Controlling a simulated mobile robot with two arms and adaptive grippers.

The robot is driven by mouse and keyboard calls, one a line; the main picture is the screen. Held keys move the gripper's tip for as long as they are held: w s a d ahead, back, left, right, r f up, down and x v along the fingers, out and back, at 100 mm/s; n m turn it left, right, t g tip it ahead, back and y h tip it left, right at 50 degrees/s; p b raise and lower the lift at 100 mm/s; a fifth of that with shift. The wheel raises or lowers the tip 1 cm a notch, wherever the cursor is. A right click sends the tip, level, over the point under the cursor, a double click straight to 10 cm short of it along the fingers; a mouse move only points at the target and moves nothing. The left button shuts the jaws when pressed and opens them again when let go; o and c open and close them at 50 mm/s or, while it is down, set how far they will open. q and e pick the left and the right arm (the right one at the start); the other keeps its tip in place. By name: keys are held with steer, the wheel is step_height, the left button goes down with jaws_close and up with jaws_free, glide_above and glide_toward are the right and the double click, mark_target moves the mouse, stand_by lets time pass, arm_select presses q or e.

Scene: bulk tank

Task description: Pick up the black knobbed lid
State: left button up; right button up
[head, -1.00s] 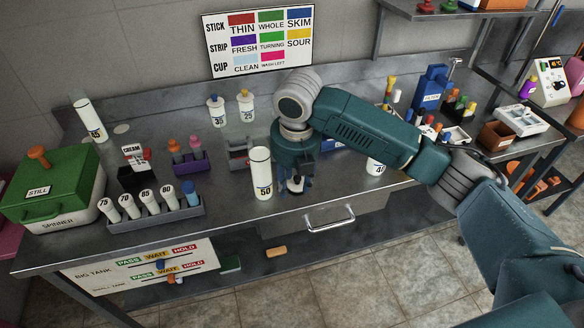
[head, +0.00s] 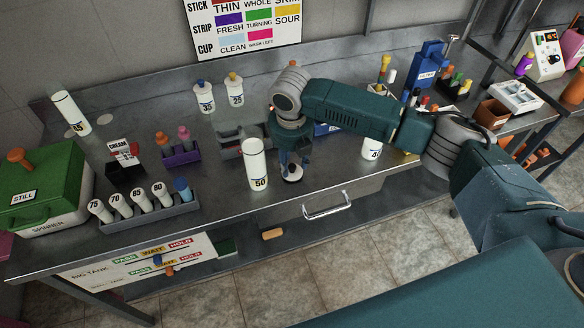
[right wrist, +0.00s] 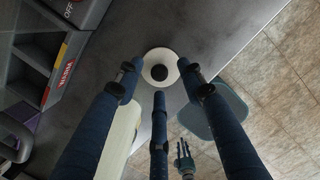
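The black knobbed lid (right wrist: 160,57) is a white disc with a round black knob (right wrist: 159,72), lying on the steel bench near its front edge. In the head view the lid (head: 292,178) shows just under my right gripper (head: 292,163). In the right wrist view the fingers of my right gripper (right wrist: 160,84) are spread and empty, with the lid beyond and between their tips. Whether any fingertip touches the lid is unclear. A small dark gripper, apparently my left one (right wrist: 185,157), shows low over the floor in the right wrist view with its fingers apart. The head view does not show it.
A tall white cylinder marked 50 (head: 255,165) stands close left of my right gripper. A grey tray (head: 231,145) is behind it. A rack of white cups (head: 150,215) is farther left. A drawer handle (head: 328,205) sticks out below the bench edge.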

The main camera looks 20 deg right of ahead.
steer(key=shift+f, duration=0.45)
steer(key=shift+w+f, duration=0.1)
steer(key=shift+f, duration=0.15)
steer(key=shift+w+f, duration=0.1)
steer(key=shift+c, duration=0.8)
jaws_close()
arm_select(q)
steer(key=shift+s+r, duration=0.15)
steer(key=shift+s, duration=0.7)
steer(key=shift+w, duration=0.15)
